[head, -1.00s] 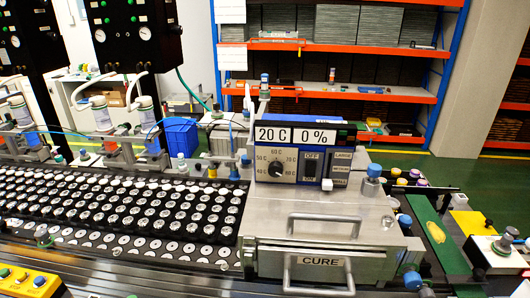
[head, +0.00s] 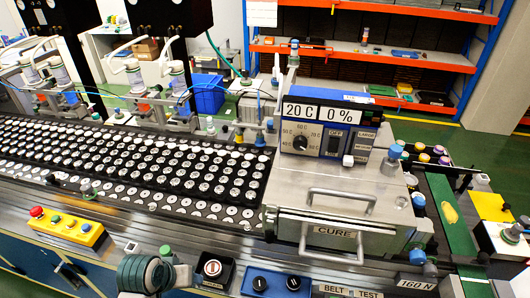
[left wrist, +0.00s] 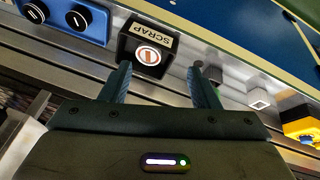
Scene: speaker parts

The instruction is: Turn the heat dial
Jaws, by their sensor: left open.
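The heat dial (head: 300,143) is a round black knob with temperature marks around it, on the front of the blue control box (head: 335,119) on the metal curing unit. The display (head: 302,110) above it reads 20 C, and the one beside it (head: 335,112) reads 0 %. No gripper is at the dial. My left gripper (left wrist: 158,82) is open and empty in the left wrist view. The heat dial is not in that view. My right gripper is not in view.
The CURE drawer (head: 330,232) with bar handles is below the box. Trays of round parts (head: 150,170) fill the left. Along the front edge are a yellow button box (head: 68,228), the SCRAP switch (head: 212,268) and a blue two-knob panel (head: 275,283). Bottles (head: 391,160) stand right.

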